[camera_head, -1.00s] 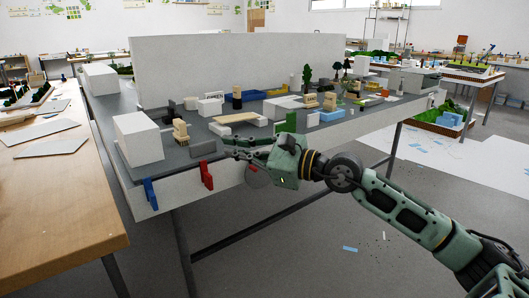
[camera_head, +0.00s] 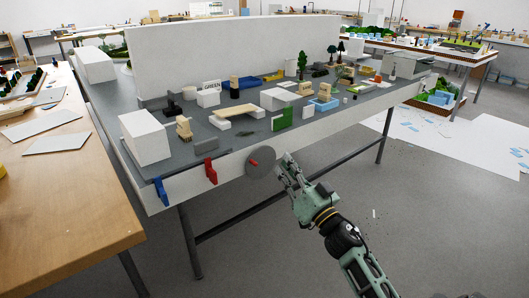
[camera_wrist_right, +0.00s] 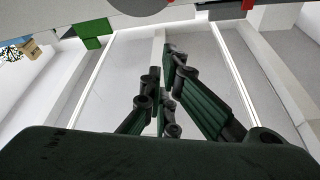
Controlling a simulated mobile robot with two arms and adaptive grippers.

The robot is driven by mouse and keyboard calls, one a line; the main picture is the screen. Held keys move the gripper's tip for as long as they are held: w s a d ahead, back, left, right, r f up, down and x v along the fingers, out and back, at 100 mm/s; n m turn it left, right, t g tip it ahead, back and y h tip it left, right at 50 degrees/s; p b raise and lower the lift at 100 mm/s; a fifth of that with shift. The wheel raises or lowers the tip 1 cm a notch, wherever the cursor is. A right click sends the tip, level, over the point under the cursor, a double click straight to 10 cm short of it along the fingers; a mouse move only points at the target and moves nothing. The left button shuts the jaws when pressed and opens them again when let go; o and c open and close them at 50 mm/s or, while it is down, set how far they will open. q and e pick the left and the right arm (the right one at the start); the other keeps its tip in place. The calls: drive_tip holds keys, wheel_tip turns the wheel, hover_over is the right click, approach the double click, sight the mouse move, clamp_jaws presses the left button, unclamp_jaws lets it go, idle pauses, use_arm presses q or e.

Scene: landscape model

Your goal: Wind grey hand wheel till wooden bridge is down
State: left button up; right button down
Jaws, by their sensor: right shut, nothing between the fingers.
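The grey hand wheel (camera_head: 262,167), a disc with a red knob (camera_head: 253,162) on its left part, is on the front face of the model table. A grey disc edge, likely the wheel, shows at the top of the right wrist view (camera_wrist_right: 137,6). A flat tan wooden plank (camera_head: 250,110), likely the bridge, lies beside low white blocks on the table top. I cannot tell whether it is fully level. My right gripper (camera_head: 283,172) is just right of the wheel, apart from the knob, shut and empty. Its fingers fill the middle of the right wrist view (camera_wrist_right: 165,90). My left gripper is not in view.
A red bracket (camera_head: 211,171) and a blue bracket (camera_head: 161,191) hang on the table front, left of the wheel. A green panel (camera_head: 282,119) stands above it. A wooden table (camera_head: 70,200) is at the left. The floor in front is clear.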

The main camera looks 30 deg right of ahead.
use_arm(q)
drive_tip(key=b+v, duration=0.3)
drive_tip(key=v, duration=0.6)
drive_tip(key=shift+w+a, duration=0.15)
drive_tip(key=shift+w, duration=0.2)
use_arm(e)
drive_tip(key=w+f, duration=0.1)
drive_tip(key=w, duration=0.8)
drive_tip(key=shift+w+a, duration=0.15)
drive_tip(key=shift+a, duration=0.2)
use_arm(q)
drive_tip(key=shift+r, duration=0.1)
use_arm(e)
drive_tip(key=shift+a+f+n, duration=0.15)
drive_tip(key=shift+a+n, duration=0.15)
drive_tip(key=shift+n, duration=0.2)
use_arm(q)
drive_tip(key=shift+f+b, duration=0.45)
use_arm(e)
drive_tip(key=shift+a+f+n+g+y, duration=0.1)
drive_tip(key=shift+a+f+n+y, duration=0.5)
drive_tip(key=shift+n, duration=0.75)
drive_tip(key=shift+a+f+n+g+y, duration=0.1)
drive_tip(key=shift+a+f+n+y, duration=0.15)
drive_tip(key=shift+n+y, duration=0.8)
drive_tip(key=shift+a+f+n+g+y, duration=0.1)
drive_tip(key=shift+a+f+n+y, duration=0.35)
drive_tip(key=shift+n, duration=1.15)
